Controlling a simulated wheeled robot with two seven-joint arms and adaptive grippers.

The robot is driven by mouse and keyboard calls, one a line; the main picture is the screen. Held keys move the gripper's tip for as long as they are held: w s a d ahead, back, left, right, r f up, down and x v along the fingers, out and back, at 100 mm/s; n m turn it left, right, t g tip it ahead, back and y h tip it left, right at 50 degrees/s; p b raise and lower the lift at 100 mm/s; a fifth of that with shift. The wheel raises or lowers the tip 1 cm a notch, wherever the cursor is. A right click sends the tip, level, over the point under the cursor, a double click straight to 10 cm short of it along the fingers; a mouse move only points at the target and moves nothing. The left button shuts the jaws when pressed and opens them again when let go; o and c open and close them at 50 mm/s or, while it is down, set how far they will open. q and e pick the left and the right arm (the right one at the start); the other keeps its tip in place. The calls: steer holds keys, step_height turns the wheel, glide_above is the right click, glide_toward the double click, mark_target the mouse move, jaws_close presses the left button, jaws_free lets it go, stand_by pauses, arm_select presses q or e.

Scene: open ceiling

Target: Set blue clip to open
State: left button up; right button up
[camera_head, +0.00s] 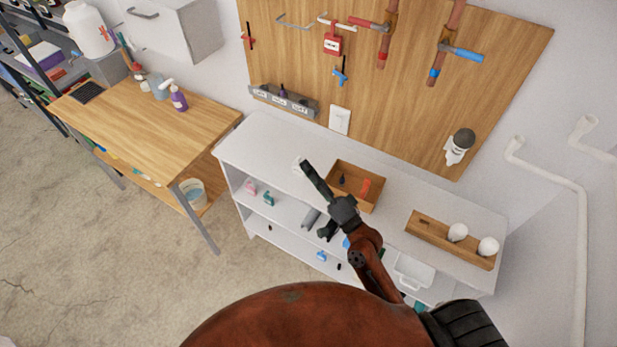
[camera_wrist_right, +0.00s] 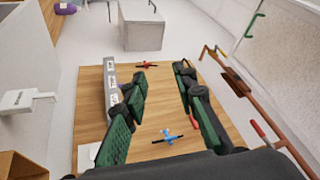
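The blue clip (camera_head: 341,75) is on the wooden wall board (camera_head: 290,50), below and right of a red tag. It is small, and I cannot tell whether it is open or closed. In the right wrist view the blue clip (camera_wrist_right: 167,136) lies on the board, showing between my two fingers but apart from them. My right gripper (camera_head: 316,198) is over the white shelf unit, below the board and well away from the clip. Its dark fingers are spread with nothing between them; they also show in the wrist view (camera_wrist_right: 162,74). My left gripper is in neither view.
A red clip (camera_wrist_right: 146,65) is farther along the board. A wooden workbench (camera_head: 150,135) stands left.

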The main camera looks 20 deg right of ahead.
steer(key=shift+s+a+f+n+g, duration=0.1)
steer(key=shift+f+n+g, duration=0.35)
steer(key=shift+f, duration=0.55)
